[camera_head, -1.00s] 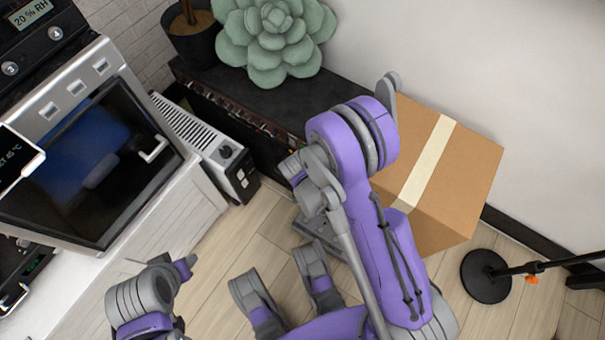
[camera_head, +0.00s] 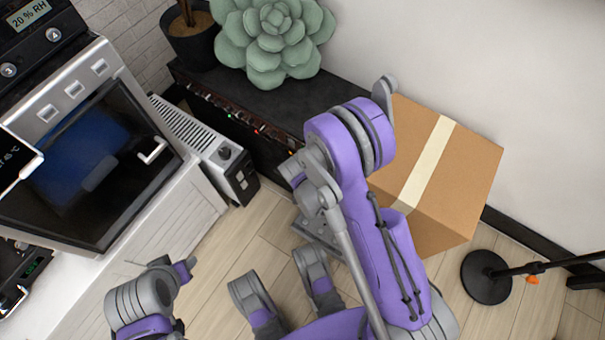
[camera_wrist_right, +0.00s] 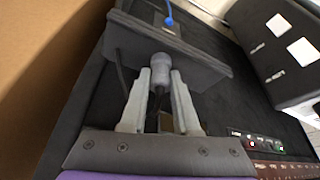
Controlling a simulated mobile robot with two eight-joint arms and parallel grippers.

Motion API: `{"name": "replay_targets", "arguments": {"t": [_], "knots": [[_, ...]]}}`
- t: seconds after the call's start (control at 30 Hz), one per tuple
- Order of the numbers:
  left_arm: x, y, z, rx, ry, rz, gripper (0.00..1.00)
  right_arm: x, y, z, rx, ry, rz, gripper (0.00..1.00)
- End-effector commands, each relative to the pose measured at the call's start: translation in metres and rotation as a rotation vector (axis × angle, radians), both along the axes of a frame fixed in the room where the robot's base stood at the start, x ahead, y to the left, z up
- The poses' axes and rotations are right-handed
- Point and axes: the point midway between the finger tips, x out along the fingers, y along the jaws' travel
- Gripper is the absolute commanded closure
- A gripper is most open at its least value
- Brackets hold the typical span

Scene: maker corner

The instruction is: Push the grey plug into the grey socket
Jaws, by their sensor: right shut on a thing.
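In the right wrist view my right gripper (camera_wrist_right: 168,95) is shut on the grey plug (camera_wrist_right: 160,64), a short rounded grey body between the fingertips. The plug is up against the front of a dark grey box (camera_wrist_right: 203,66) on the black bench top. The grey socket is not distinguishable; the plug and fingers cover that part of the box, so I cannot tell how deep the plug sits. In the head view the right gripper and plug are hidden behind my right arm.
A blue plug or cable (camera_wrist_right: 168,20) is at the back of the box. A dark unit with white squares (camera_wrist_right: 280,45) stands to its right. In the head view, a cardboard carton (camera_head: 455,165) stands right of the black bench (camera_head: 285,108), and a large succulent (camera_head: 275,40) is behind.

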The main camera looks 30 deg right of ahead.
Motion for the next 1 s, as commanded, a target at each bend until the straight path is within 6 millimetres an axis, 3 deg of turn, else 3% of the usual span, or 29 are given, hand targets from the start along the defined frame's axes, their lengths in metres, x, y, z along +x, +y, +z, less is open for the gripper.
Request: {"name": "replay_targets", "arguments": {"t": [0.17,0.37,1.0], "knots": [[0.0,0.0,0.002,0.0,0.0,0.0,0.5,0.0,0.0,0.005,0.0,0.0,0.0,1.0],[-0.002,0.0,0.009,0.0,-0.001,0.0,0.5,0.0,0.0,0.028,0.0,0.0,0.0,1.0],[-0.008,0.0,0.058,0.0,-0.015,0.0,0.5,-0.001,0.0,0.159,0.0,-0.001,0.0,1.0]]}}
